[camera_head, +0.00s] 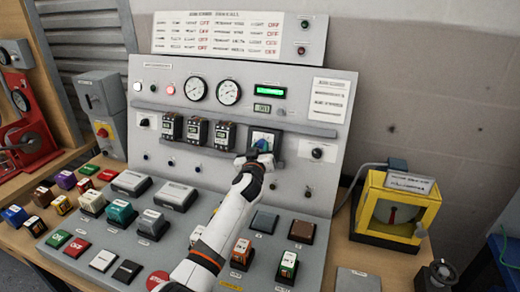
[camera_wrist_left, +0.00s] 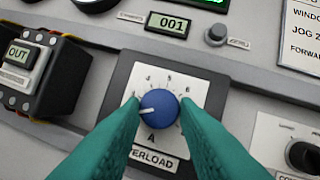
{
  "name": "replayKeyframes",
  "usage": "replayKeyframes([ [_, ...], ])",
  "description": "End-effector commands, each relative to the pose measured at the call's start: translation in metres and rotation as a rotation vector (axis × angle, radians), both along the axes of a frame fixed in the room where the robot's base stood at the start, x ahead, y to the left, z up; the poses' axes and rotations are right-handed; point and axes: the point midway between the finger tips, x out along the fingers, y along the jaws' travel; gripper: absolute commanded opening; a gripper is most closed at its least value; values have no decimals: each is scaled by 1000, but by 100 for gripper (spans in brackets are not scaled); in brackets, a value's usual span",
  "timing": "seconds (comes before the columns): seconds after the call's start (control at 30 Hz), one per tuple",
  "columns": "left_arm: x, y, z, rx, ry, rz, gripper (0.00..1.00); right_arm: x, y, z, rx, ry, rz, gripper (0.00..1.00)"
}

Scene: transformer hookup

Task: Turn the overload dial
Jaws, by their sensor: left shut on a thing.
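The overload dial (camera_wrist_left: 159,106) is a round blue knob with a white pointer line, on a white scale plate in a dark frame. Its pointer aims to the left and slightly down in the left wrist view. In the head view the dial (camera_head: 261,145) sits on the upright panel, right of the three black modules, partly covered by my gripper. My left gripper (camera_head: 257,158) is at the dial. In the left wrist view its two teal fingers (camera_wrist_left: 160,118) are closed on the knob from both sides. My right gripper is not in view.
A digital display reading 001 (camera_wrist_left: 169,24) and a small grey knob (camera_wrist_left: 216,34) lie above the dial. A black knob (camera_head: 317,153) is to its right. Black modules (camera_head: 197,131) stand close on the left. Several coloured blocks and buttons cover the sloping desk (camera_head: 200,225) below.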

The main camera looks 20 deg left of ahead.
Motion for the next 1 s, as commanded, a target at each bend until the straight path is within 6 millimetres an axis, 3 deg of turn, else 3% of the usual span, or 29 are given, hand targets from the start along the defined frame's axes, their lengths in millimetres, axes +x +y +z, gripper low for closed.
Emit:
replayKeyframes([
  [0.47,0,6,0,325,-8,-115,5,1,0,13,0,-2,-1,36],
  [1.0,0,11,3,809,-23,-292,5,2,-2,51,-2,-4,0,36],
])
